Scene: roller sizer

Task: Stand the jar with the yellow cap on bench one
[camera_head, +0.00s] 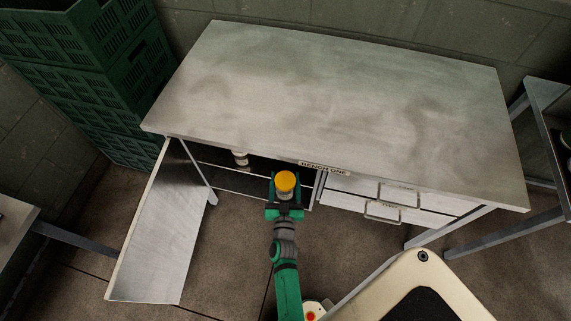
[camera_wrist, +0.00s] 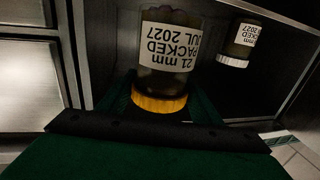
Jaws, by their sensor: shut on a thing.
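The jar with the yellow cap (camera_head: 285,181) is held in my gripper (camera_head: 285,205) in front of the open cupboard under bench one. In the wrist view the jar (camera_wrist: 168,60) shows a white label reading "21 mm PACKED JUL 2027", and its yellow cap is between the fingers. My gripper (camera_wrist: 160,108) is shut on it. Bench one (camera_head: 330,85) has a bare grey metal top, and its label "BENCH ONE" is on the front edge. The jar is at the cupboard opening, below and in front of the top's front edge.
Another jar (camera_head: 240,158) with a pale cap stands inside the cupboard; it also shows in the wrist view (camera_wrist: 240,42). The cupboard door (camera_head: 160,235) hangs open at the left. Drawers (camera_head: 385,200) are at the right. Green crates (camera_head: 90,70) are stacked at the left. The bench top is clear.

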